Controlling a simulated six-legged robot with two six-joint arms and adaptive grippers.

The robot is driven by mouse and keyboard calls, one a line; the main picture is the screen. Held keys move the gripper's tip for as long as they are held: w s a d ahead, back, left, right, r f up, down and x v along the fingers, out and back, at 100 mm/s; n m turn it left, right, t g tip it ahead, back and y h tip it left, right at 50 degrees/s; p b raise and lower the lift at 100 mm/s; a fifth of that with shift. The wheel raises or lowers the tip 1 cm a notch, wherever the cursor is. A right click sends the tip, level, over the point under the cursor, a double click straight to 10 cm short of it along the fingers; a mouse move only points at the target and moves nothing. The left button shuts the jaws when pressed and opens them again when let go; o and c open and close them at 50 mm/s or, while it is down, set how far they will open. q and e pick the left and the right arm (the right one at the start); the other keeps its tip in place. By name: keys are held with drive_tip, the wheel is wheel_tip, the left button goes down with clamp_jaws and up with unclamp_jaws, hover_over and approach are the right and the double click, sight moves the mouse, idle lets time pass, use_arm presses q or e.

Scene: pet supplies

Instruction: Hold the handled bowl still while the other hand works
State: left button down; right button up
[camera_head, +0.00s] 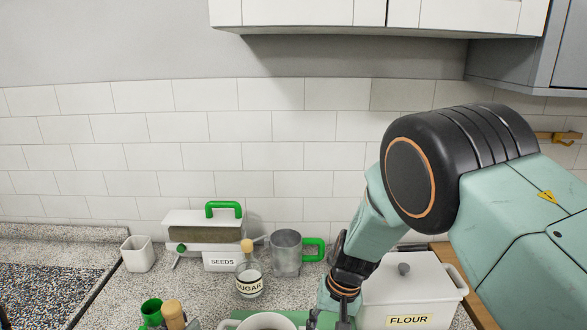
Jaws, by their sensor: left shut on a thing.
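A flour box (405,290) stands right of my right wrist. A sugar bottle (249,281), metal mug (286,252), seeds box (222,262) and white cup (138,254) stand behind. A green item (151,309) and a wooden-topped item (173,314) are at lower left.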

use_arm(q)
wheel_tip(320, 180, down, 4)
drive_tip(key=b, duration=0.3)
drive_tip(key=shift+w+a+f+b, duration=0.15)
drive_tip(key=shift+f+b, duration=0.05)
drive_tip(key=shift+b, duration=0.15)
use_arm(e)
drive_tip(key=f, duration=0.2)
drive_tip(key=a+f, duration=0.1)
drive_tip(key=f, duration=0.2)
drive_tip(key=shift+w+a+f, duration=0.1)
drive_tip(key=shift+w+f, duration=0.1)
drive_tip(key=shift+f, duration=0.1)
use_arm(q)
drive_tip(key=shift+f+b, duration=0.35)
drive_tip(key=shift+b, duration=0.05)
use_arm(e)
drive_tip(key=shift+f, duration=0.4)
use_arm(q)
drive_tip(key=shift+s, duration=0.2)
use_arm(e)
drive_tip(key=shift+s, duration=0.15)
use_arm(q)
drive_tip(key=shift+w, duration=0.1)
use_arm(e)
drive_tip(key=shift+a, duration=0.1)
drive_tip(key=shift+c, duration=0.3)
drive_tip(key=shift+c, duration=0.6)
drive_tip(key=c, duration=0.6)
clamp_jaws()
